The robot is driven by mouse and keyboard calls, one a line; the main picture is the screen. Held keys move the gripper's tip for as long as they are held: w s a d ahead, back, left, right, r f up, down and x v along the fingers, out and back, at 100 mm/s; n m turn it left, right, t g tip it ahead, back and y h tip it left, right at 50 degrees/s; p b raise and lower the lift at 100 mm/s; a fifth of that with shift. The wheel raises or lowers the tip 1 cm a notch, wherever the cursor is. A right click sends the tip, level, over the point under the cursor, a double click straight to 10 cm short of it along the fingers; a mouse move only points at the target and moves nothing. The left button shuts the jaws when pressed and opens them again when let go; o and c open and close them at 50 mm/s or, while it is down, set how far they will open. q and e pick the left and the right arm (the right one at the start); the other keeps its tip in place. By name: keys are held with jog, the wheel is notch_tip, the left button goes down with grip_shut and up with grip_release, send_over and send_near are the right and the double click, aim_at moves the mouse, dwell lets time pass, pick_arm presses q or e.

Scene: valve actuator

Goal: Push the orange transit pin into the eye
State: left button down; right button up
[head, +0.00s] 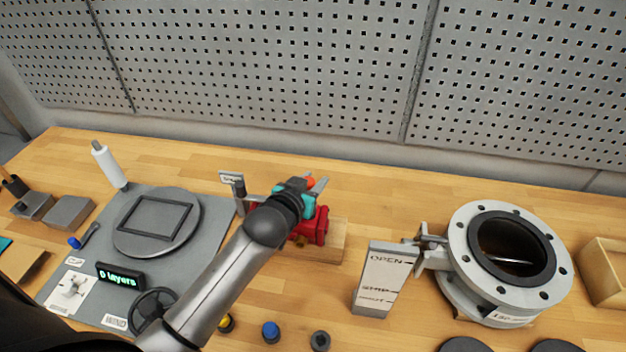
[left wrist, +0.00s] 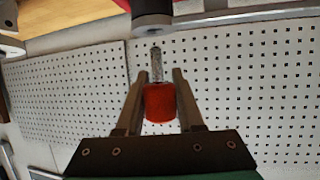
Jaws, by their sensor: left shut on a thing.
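The orange transit pin (left wrist: 160,103) shows in the left wrist view, its orange head between the two dark fingers of my left gripper (left wrist: 160,92). Its thin metal shaft (left wrist: 156,64) points away from the gripper, toward a dark round part (left wrist: 152,14) and a grey bar. In the head view a bit of the orange head (head: 309,181) shows at my left gripper (head: 312,185), above and behind the red actuator (head: 318,226). My arm covers much of the actuator. I cannot make out the eye, nor whether the shaft tip touches anything. My right gripper is not in view.
The actuator rests on a wooden block (head: 334,243). A position plate marked OPEN (head: 384,277) and a large flanged valve body (head: 465,260) stand to the right. A grey mat (head: 215,215) with a round plate (head: 128,237) lies left. A perforated wall closes the back.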

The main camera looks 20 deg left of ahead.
pick_arm(q)
jog(key=shift+p, duration=0.9)
dwell(1.0)
jog(key=shift+f+b, duration=1.45)
jog(key=shift+f, duration=0.7)
jog(key=shift+c, duration=2.2)
grip_release()
jog(key=shift+s, duration=0.1)
jog(key=v, duration=1.5)
jog(key=shift+r, duration=0.15)
jog(key=shift+a, duration=0.1)
